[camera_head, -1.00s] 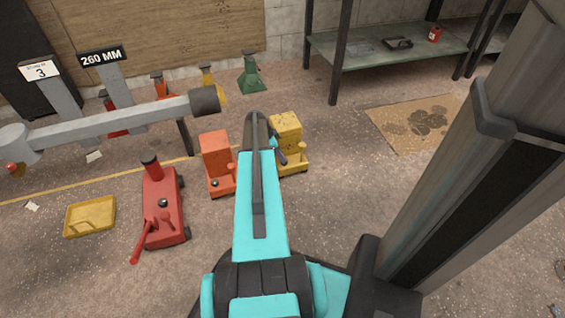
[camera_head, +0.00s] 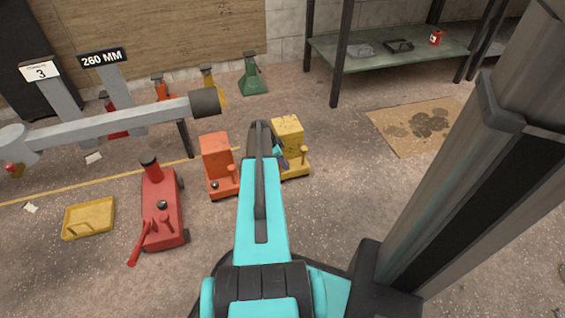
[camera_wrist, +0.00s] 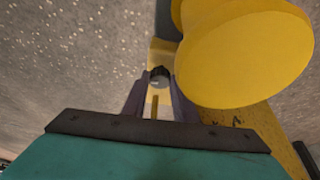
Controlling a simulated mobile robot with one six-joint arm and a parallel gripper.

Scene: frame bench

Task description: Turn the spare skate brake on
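A yellow skate (camera_head: 288,135) stands on the floor just right of my arm's end, with a knobbed post on its front. An orange skate (camera_head: 216,160) with a similar post and a dark round knob stands to its left. I cannot tell which is the spare. My gripper (camera_head: 283,161) is low beside the yellow skate, mostly hidden by my arm. In the wrist view my gripper's fingers (camera_wrist: 160,103) are apart. A dark knob (camera_wrist: 159,75) on yellow metal and a thin tan bar show between them. A large yellow round knob (camera_wrist: 245,55) covers the right side.
A red jack (camera_head: 162,205) and a yellow tray (camera_head: 89,218) are on the floor at left. A grey beam (camera_head: 110,122) crosses the upper left on stands. A green stand (camera_head: 252,75) is behind. A shelf (camera_head: 390,48) stands at the back; floor right of the yellow skate is clear.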

